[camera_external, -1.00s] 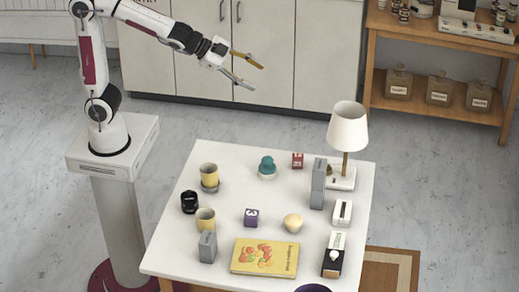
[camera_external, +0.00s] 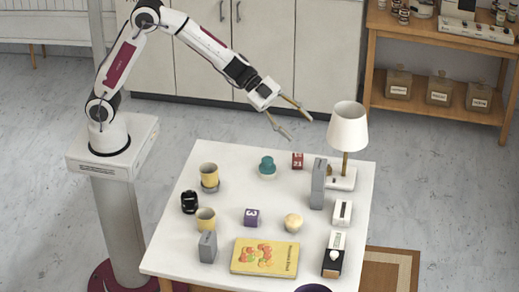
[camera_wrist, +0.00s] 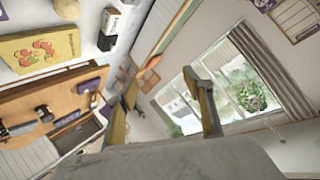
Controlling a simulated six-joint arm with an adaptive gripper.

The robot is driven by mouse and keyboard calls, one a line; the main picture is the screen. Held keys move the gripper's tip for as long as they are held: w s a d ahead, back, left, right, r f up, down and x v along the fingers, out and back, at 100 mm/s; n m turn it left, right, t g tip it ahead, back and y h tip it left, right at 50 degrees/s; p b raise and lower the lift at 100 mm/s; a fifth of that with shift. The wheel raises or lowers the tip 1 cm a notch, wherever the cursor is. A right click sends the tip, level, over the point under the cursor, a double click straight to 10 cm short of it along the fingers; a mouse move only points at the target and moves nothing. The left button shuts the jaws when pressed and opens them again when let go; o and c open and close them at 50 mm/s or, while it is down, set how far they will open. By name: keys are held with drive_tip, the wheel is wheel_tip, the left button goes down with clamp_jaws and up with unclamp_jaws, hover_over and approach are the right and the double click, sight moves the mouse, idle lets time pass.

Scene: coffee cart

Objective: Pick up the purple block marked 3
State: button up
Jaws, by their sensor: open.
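The purple block marked 3 (camera_external: 251,217) sits near the middle of the white table (camera_external: 225,160) in the external view, with its white numeral visible. My gripper (camera_external: 300,124) is open and empty, in the air above and behind the table's far edge, well apart from the block. In the wrist view my gripper (camera_wrist: 165,100) shows two spread fingers with nothing between them. I cannot make out the purple block in the wrist view.
A tall grey box (camera_external: 318,184) and a lamp (camera_external: 348,128) rise at the right. Bare table lies behind the purple block.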

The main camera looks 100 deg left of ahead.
drive_tip(key=s+d+f+m+g+h, duration=0.2)
drive_tip(key=d+f+m+g+h, duration=0.3)
drive_tip(key=f, duration=0.6)
drive_tip(key=m+g+h, duration=0.1)
drive_tip(key=g+h, duration=0.2)
drive_tip(key=g, duration=0.3)
approach(252, 218)
drive_tip(key=d+r, duration=0.4)
drive_tip(key=shift+s+d, duration=0.15)
drive_tip(key=shift+s, duration=0.05)
drive_tip(key=shift+f, duration=0.15)
drive_tip(key=shift+f, duration=1.65)
